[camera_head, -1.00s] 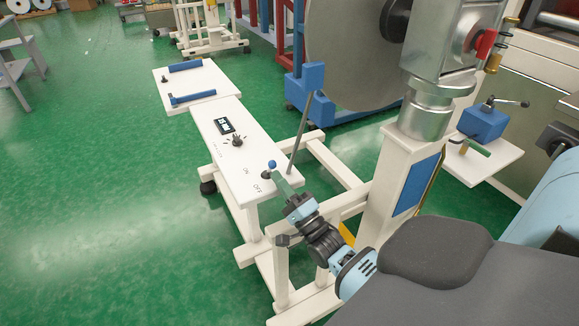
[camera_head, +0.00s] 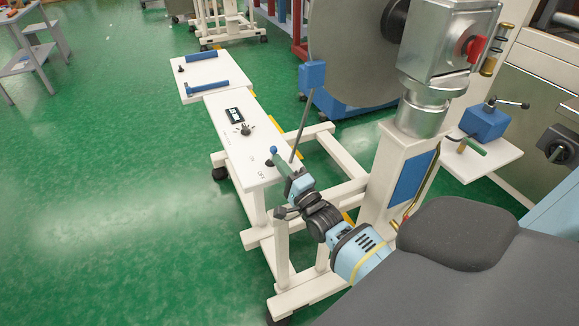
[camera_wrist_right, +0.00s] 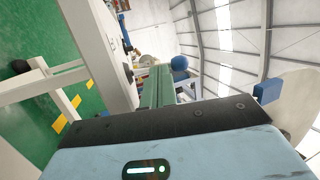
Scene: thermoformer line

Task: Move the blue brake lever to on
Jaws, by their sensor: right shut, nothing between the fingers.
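The blue brake lever (camera_head: 273,150) is a short stalk with a blue ball knob. It stands at the near end of a white panel (camera_head: 238,140), beside small printed labels, one reading OFF. My right gripper (camera_head: 279,160) has green fingers, shut with nothing between them, and its tips are right by the knob. In the right wrist view the blue knob (camera_wrist_right: 180,63) shows just beyond the green fingertips (camera_wrist_right: 160,75). I cannot tell whether they touch. The fingers partly hide the stalk. My left gripper is not in view.
The panel also carries a small black display (camera_head: 235,116) and a black knob (camera_head: 246,130). A thin grey rod with a blue block (camera_head: 312,75) rises right of the panel. A large grey disc (camera_head: 355,50) stands behind.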

